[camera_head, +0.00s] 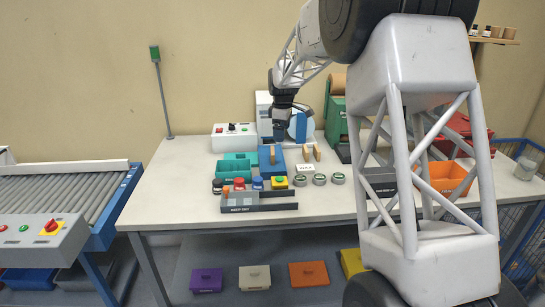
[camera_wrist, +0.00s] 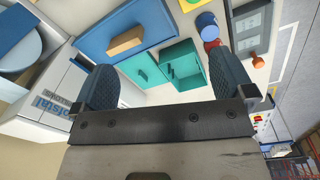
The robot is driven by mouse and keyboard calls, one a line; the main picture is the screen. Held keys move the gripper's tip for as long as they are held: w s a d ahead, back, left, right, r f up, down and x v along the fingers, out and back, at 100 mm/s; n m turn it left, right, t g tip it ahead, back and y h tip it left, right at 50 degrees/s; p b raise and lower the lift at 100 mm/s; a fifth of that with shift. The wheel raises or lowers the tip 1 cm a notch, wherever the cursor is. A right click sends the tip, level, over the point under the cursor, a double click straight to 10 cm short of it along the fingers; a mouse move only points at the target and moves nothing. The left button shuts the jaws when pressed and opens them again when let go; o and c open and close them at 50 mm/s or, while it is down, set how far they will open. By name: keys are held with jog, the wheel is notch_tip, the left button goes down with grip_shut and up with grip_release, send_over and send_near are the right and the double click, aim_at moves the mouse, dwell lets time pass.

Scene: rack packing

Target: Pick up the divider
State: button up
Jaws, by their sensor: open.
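My gripper (camera_head: 284,128) hangs above the back of the table. In the wrist view my gripper (camera_wrist: 163,62) is open, its two dark fingers wide apart with nothing between them. Beyond the fingers lie a teal container (camera_wrist: 182,66) and a blue board (camera_wrist: 95,30) with a tan block (camera_wrist: 125,40) on it. The head view shows the teal container (camera_head: 232,168) left of the blue board (camera_head: 266,172). Two upright wooden pieces (camera_head: 306,153) stand right of the board. I cannot tell which piece is the divider.
A dark rack (camera_head: 275,207) stands at the front edge, with several jars and a yellow button block (camera_head: 279,183) behind it. Round tins (camera_head: 319,179) stand to the right, an orange bin (camera_head: 437,184) farther right. A white control box (camera_head: 233,140) is behind. The left tabletop is clear.

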aim_at(272, 150)
jog(key=w+f+n, duration=0.1)
jog(key=w+f, duration=0.2)
jog(key=w+a+f+n, duration=0.1)
jog(key=w+f, duration=0.2)
jog(key=w, duration=0.1)
jog(key=w+a+f+n, duration=0.1)
jog(key=w+f, duration=0.2)
jog(key=shift+w+a, duration=0.2)
jog(key=shift+w, duration=0.2)
jog(key=shift+f, duration=1.35)
jog(key=shift+f, duration=2.6)
jog(key=c, duration=0.6)
